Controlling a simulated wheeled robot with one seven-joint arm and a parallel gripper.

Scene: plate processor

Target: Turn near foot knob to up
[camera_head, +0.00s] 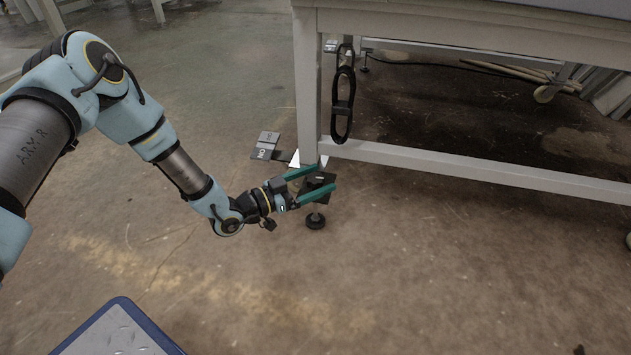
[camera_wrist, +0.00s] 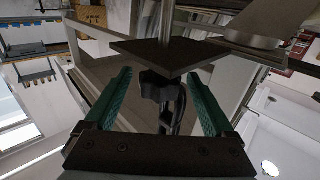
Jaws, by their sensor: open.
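The near foot of the white-framed table has a dark square plate (camera_head: 321,196) under the table leg, with a thin rod down to a round black foot pad (camera_head: 315,221). My gripper (camera_head: 325,180) is open, with its green fingers on either side of this foot assembly. In the wrist view the black knob (camera_wrist: 160,87) sits between the open fingers of my gripper (camera_wrist: 160,85), next to the dark plate (camera_wrist: 165,55). The fingers look apart from the knob, with a gap on both sides. In the head view the knob is hard to tell from the plate.
The table leg (camera_head: 307,90) rises right above the foot, and a low crossbar (camera_head: 480,167) runs right from it. A black looped handle (camera_head: 343,100) hangs beside the leg. Grey labelled plates (camera_head: 265,146) lie on the floor behind. The floor in front is clear.

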